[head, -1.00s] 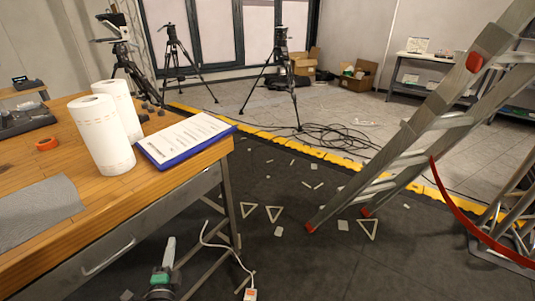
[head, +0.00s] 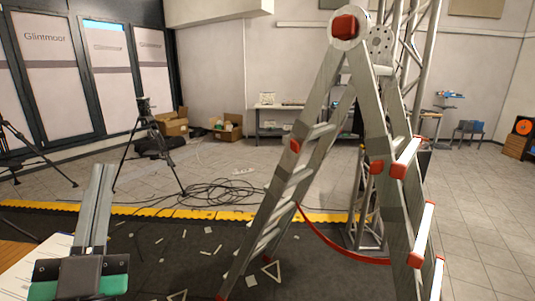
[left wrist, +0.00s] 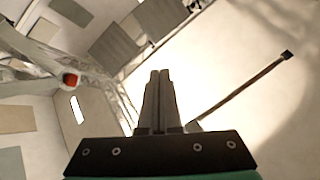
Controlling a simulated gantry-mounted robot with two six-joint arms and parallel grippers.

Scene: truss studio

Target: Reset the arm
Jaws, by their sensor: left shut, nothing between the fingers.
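My left gripper (head: 97,205) stands upright at the lower left of the head view, its two grey fingers pressed together above a dark block with green sides. It also shows in the left wrist view (left wrist: 160,75), fingers shut with nothing between them, pointing at a pale ceiling and wall. It is held up in the air, in front of the table corner in the head view. My right gripper is in neither view.
A folding ladder (head: 375,150) with red caps stands at centre right. A clipboard (head: 30,270) lies at the lower left. A tripod (head: 148,140) and cables (head: 220,193) are behind a yellow floor strip (head: 150,211). White scraps litter the dark mat.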

